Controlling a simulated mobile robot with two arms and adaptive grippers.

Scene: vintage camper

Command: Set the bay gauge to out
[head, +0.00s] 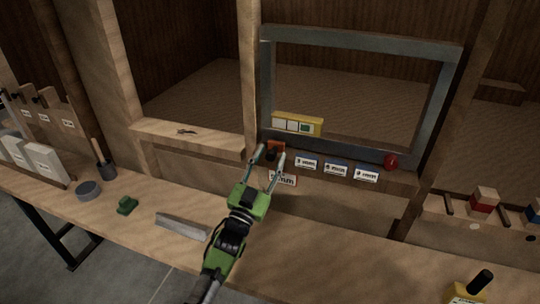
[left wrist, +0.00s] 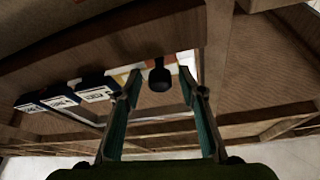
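My left gripper (head: 271,156) is open in the head view, its fingers pointing at the ledge below the grey window frame. An orange piece with a dark knob (head: 271,152) sits there, between or just beyond the fingertips. In the left wrist view a black knob (left wrist: 159,76) stands between the open fingertips of the left gripper (left wrist: 158,84), with no clear contact. A yellow panel (head: 297,124) with pale windows is just above, at the frame's lower left corner. No lettering tells me which piece is the bay gauge. My right gripper is not in view.
Labelled tags (head: 336,168) line the ledge right of the gripper, with a red knob (head: 391,161) beyond. The grey frame (head: 360,42) rises behind. A metal bar (head: 181,227), green piece (head: 127,205) and grey disc (head: 88,190) lie on the bench at left.

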